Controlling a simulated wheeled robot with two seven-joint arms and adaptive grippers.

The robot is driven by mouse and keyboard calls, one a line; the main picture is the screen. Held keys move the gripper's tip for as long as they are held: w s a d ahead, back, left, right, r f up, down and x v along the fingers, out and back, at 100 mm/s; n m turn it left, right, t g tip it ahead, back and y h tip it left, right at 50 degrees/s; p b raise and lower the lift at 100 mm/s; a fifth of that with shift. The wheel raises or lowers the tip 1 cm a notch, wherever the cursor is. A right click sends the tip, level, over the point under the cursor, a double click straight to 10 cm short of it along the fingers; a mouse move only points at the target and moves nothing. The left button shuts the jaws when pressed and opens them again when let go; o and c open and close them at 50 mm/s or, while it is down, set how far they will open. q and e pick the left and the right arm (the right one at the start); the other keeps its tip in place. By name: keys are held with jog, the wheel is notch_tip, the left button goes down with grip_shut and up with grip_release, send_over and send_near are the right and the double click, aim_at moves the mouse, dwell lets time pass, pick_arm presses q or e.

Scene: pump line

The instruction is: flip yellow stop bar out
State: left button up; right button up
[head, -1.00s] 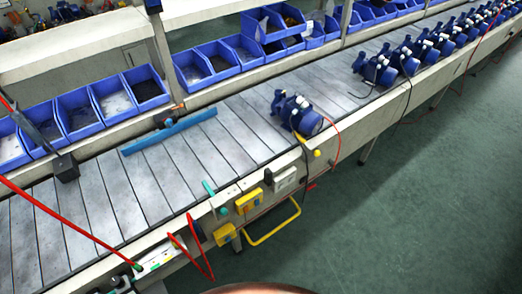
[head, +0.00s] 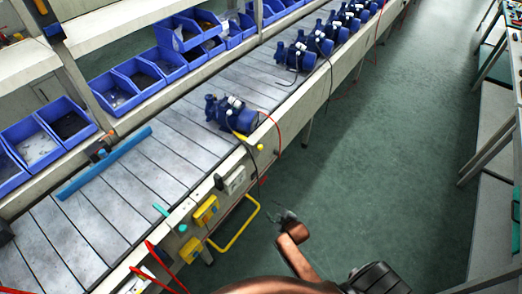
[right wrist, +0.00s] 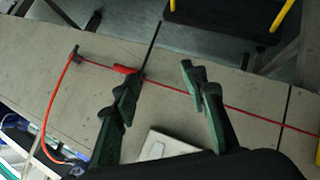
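The yellow stop bar (head: 240,230) is a thin bent bar low on the conveyor's aisle side, below the yellow boxes. It slopes outward over the floor in the head view. My right gripper (head: 284,215) is over the aisle floor, to the right of the bar in the picture and apart from it. In the right wrist view my right gripper (right wrist: 162,75) has its two dark green fingers spread, with nothing between them. Yellow pieces show at the top of that view; I cannot tell if they are the stop bar. My left gripper is not in view.
The conveyor (head: 150,170) carries blue pumps (head: 232,115) and a teal bar (head: 105,163). Yellow boxes (head: 205,211) and a grey socket box (head: 234,180) sit on its side. A red cord (head: 150,272) hangs nearby. The green floor (head: 390,150) is clear; benches stand right.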

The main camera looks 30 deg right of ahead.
jog(key=w+d+r+n+t, duration=0.1)
jog(key=w+r, duration=0.3)
jog(key=r, duration=0.4)
jog(key=w+d+r+n+t, duration=0.1)
jog(key=w+r+t, duration=0.15)
jog(key=r, duration=0.55)
jog(key=t+h, duration=0.1)
send_near(261, 149)
jog(key=w, duration=0.1)
jog(key=shift+n, duration=0.4)
jog(key=b+x, duration=0.1)
jog(key=x, duration=0.6)
jog(key=shift+f, duration=0.1)
jog(key=shift+w+d+f, duration=0.1)
jog(key=shift+w+f, duration=0.05)
jog(key=shift+w, duration=0.4)
jog(key=shift+c, duration=0.5)
grip_shut()
